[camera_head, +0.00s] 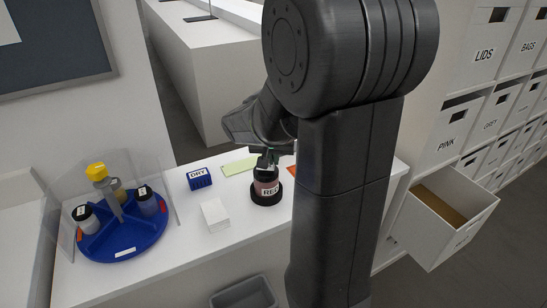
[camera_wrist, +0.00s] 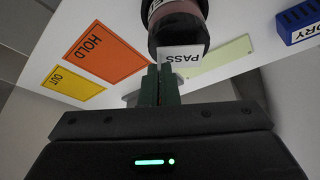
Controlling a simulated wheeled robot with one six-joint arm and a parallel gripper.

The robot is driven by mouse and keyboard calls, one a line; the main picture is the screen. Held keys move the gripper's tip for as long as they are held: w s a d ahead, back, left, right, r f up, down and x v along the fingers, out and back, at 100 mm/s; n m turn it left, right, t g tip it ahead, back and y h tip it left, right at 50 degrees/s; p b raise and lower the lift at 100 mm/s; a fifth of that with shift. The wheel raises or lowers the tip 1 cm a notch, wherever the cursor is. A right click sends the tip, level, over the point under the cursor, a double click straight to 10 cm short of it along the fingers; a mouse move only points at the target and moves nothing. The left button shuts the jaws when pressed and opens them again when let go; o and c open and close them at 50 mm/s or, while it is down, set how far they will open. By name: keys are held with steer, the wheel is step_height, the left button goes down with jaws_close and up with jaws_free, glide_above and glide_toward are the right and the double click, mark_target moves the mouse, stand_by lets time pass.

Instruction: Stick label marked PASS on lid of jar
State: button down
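The jar (camera_head: 267,188) stands upright in a black round base on the white table, with RED on its front. In the wrist view, the dark end of the jar (camera_wrist: 181,32) is at the top middle. A white label marked PASS (camera_wrist: 184,55) shows upside down at the fingertips, overlapping the jar's dark end in the picture. My gripper (camera_wrist: 160,70) has its green fingers nearly together at the label's edge and seems shut on it. In the head view my gripper (camera_head: 265,156) is just above the jar. I cannot tell whether the label touches the lid.
Orange HOLD (camera_wrist: 104,48) and yellow OUT (camera_wrist: 73,84) cards and a pale green card (camera_head: 240,165) lie on the table. A blue DRY block (camera_head: 199,179), a white box (camera_head: 214,215) and a blue carousel of jars (camera_head: 122,240) stand left. An open drawer (camera_head: 447,222) juts out right.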

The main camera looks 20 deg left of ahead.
steer(key=shift+f+b, duration=0.65)
stand_by(0.4)
steer(key=c, duration=1.6)
jaws_free()
steer(key=shift+r+p, duration=2.2)
steer(key=shift+r, duration=0.85)
